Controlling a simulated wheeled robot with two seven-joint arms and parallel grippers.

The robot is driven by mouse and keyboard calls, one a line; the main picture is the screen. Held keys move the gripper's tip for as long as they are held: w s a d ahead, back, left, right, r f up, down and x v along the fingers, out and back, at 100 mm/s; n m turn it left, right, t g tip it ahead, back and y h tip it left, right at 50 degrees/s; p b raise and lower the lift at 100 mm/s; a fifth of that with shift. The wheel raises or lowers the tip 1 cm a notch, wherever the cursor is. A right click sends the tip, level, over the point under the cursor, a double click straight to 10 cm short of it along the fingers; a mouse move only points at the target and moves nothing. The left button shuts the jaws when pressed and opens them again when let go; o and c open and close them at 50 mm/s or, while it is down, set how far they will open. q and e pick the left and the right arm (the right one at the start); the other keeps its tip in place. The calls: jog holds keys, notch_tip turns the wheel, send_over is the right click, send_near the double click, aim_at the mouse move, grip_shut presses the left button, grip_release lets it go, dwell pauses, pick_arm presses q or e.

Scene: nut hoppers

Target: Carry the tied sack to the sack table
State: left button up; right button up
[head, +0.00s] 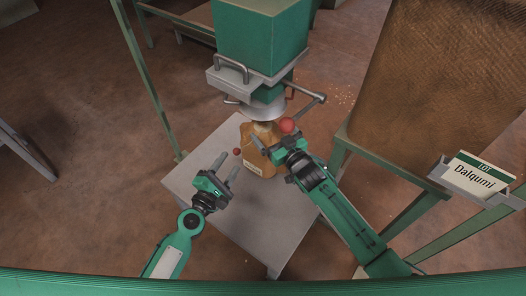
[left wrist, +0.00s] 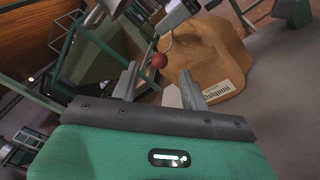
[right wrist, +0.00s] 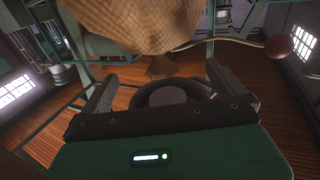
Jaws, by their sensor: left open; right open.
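The tan sack (head: 262,155) stands upright on a grey tabletop (head: 192,178), below the hopper spout. A pale cord is at its neck, with a dark red ball (head: 237,151) to the left. In the left wrist view the sack (left wrist: 210,52) bears a "Dalqumi" label, and a red ball (left wrist: 159,60) hangs beside its neck. My left gripper (head: 227,168) is open and empty, left of the sack. My right gripper (head: 274,138) is open at the upper right of the sack, close to its neck; contact is unclear. I cannot identify the sack table.
The green hopper (head: 262,35) with metal handles and spout stands directly above the sack. A larger red ball (head: 287,125) is by my right gripper. At right are a brown woven panel (head: 440,75) in a green frame and a "Dalqumi" sign (head: 478,175).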

aim_at(235, 154)
pick_arm(q)
jog(key=shift+x, duration=3.1)
pick_arm(e)
jog(key=shift+x, duration=3.05)
pick_arm(q)
grip_shut()
pick_arm(e)
jog(key=c, duration=1.8)
pick_arm(q)
jog(key=shift+r, duration=0.2)
pick_arm(e)
jog(key=shift+r, duration=0.25)
jog(key=shift+c, duration=0.2)
